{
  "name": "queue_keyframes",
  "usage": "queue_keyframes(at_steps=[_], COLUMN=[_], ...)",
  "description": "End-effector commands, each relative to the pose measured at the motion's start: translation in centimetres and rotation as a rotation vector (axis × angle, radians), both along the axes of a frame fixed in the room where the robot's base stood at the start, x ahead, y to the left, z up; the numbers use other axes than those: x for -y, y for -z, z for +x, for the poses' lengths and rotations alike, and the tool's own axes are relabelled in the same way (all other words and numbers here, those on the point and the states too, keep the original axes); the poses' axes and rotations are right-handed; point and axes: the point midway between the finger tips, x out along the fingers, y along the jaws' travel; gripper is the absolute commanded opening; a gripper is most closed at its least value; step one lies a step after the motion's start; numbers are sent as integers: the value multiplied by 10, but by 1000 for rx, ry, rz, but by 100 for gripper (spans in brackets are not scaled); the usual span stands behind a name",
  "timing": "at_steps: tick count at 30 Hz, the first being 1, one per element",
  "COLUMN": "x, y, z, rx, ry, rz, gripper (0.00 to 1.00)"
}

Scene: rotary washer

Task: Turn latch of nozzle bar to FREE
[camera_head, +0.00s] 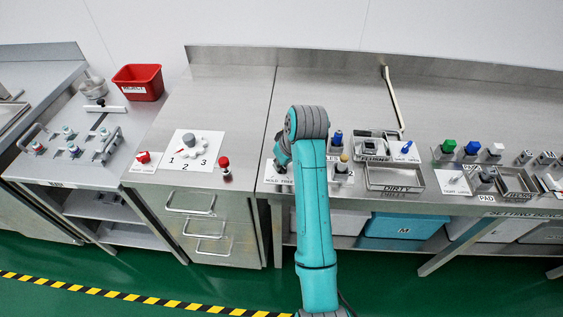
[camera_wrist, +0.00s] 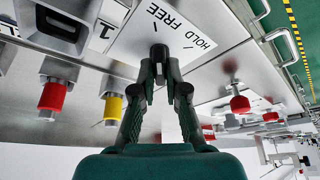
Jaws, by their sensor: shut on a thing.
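The latch (camera_wrist: 157,50) is a small dark piece on a white plate (camera_wrist: 132,48), beside the printed words HOLD and FREE in the wrist view. My gripper (camera_wrist: 160,64) is shut on the latch, with its two fingertips at the piece. The fingertips cover much of the latch, so I cannot tell which word it points to. In the head view, my gripper (camera_head: 281,161) is down at the HOLD FREE plate (camera_head: 277,181) near the counter's front edge. My arm and gripper hide the latch there.
Red (camera_wrist: 52,97) and yellow (camera_wrist: 112,105) fittings stand near my gripper in the wrist view. Right of my arm are a blue-topped bottle (camera_head: 337,138) and the DIRTY tray (camera_head: 394,178). A red knob (camera_head: 225,165) and numbered dial (camera_head: 191,140) are left. Bare counter lies behind.

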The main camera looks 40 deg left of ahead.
Motion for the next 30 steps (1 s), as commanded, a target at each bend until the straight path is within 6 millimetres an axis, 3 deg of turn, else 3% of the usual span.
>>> queue_keyframes(at_steps=[11, 12, 15, 25, 30], x=[1, 1, 0, 1, 9], y=[1, 1, 1, -2, -21], z=[0, 0, 0, 0, -2], rx=[-2, -2, -1, 0, 1], ry=[-4, -4, -4, -3, -3], rz=[-2, -2, -2, -1, 1], gripper=[0, 17, 38, 38, 38])
